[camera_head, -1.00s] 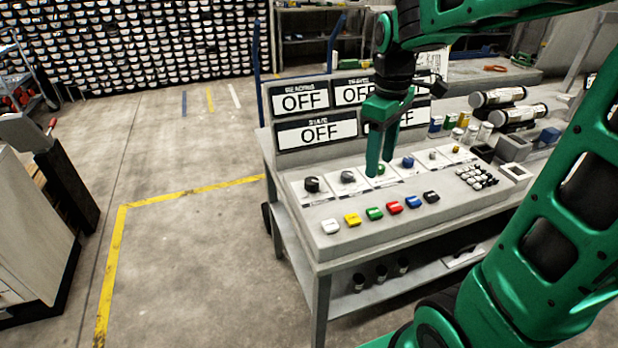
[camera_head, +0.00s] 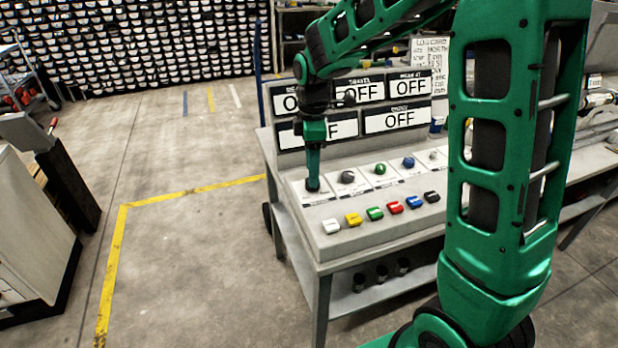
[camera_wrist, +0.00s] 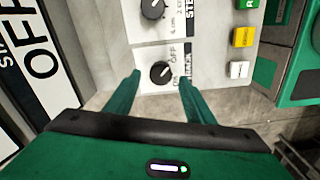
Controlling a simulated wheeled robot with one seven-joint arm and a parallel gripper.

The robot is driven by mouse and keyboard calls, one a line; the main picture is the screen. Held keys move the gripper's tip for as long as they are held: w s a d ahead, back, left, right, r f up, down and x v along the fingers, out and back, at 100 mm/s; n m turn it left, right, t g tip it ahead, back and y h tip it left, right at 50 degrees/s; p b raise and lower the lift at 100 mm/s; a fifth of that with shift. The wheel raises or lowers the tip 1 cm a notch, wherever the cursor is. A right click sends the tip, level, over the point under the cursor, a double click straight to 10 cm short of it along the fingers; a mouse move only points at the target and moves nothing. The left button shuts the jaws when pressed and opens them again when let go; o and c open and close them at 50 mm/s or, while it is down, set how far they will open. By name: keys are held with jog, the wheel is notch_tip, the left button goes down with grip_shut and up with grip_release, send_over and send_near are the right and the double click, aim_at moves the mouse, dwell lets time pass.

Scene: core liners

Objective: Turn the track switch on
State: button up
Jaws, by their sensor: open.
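A black rotary knob (camera_wrist: 161,70) on a white plate with an OFF mark shows in the wrist view; its name label is partly hidden, so I cannot read whether it is the track switch. My gripper (camera_head: 312,187) points down over the leftmost knob of the console (camera_head: 345,252). In the wrist view, the open fingers stand on either side of the black knob, apart from it. In the head view my gripper hides that knob. Several display signs, among them one at the upper middle (camera_head: 358,92), read OFF.
A second black knob (camera_wrist: 153,9) is beside the first. White (camera_head: 331,226), yellow (camera_head: 353,219) and other coloured switches line the front.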

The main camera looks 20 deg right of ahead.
jog(key=shift+f, duration=1.55)
jog(key=c, duration=1.1)
jog(key=shift+o, duration=0.2)
jog(key=shift+a, duration=0.15)
